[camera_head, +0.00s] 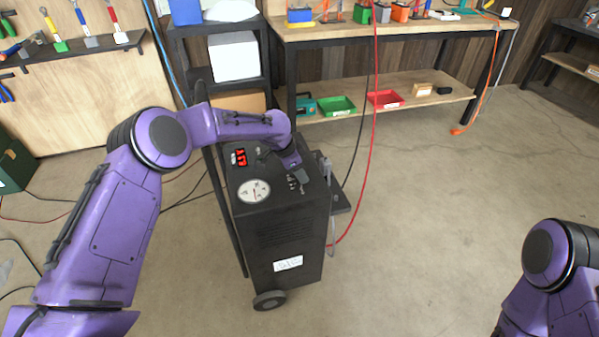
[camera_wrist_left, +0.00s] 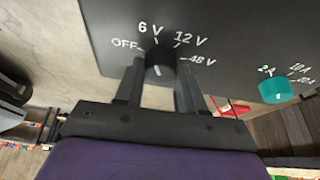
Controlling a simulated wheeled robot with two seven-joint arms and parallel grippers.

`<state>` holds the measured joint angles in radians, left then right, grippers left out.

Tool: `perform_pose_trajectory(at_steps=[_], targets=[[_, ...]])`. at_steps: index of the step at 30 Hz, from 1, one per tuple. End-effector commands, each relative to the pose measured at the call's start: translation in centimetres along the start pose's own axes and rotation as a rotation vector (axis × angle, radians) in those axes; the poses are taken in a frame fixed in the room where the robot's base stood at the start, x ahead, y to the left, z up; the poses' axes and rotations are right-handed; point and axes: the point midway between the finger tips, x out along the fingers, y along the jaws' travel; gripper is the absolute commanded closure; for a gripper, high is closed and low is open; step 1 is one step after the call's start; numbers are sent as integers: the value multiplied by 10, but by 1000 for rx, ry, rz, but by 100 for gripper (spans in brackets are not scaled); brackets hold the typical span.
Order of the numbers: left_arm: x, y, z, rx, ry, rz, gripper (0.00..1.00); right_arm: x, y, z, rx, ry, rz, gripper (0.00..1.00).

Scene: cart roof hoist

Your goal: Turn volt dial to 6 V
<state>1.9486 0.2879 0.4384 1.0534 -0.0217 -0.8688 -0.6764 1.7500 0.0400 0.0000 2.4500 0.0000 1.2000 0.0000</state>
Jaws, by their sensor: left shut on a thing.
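The volt dial (camera_wrist_left: 158,58) is a dark knob on the black cart's (camera_head: 285,235) top panel, with OFF, 6 V, 12 V and 48 V printed around it. My left gripper (camera_wrist_left: 160,74) is shut on it, one finger on each side. A short white mark shows on the knob; I cannot tell which label it selects. In the head view my left gripper (camera_head: 298,178) is over the right part of the cart top, and the dial is hidden there. My right gripper is out of view; only part of that arm shows at the lower right.
A teal knob (camera_wrist_left: 280,90) with amp labels sits right of the dial. The cart top has a round white gauge (camera_head: 254,191) and a red display (camera_head: 239,157). A red cable (camera_head: 374,130) hangs beside the cart. A workbench (camera_head: 400,30) stands behind; floor at right is clear.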

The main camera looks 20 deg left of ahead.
Motion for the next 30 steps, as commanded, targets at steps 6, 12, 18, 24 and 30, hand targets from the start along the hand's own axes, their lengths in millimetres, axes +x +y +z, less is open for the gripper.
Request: perform_pose_trajectory(at_steps=[6, 12, 18, 24, 30], targets=[[-1, -1, 0, 7, 1, 2, 92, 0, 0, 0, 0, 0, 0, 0], [-1, -1, 0, 7, 1, 2, 92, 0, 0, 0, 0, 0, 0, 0], [0, 0, 0, 7, 1, 2, 37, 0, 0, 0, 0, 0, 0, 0], [-2, 0, 0, 7, 1, 2, 37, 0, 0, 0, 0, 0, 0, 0], [-36, -2, -1, 7, 4, -1, 37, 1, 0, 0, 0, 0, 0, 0]])
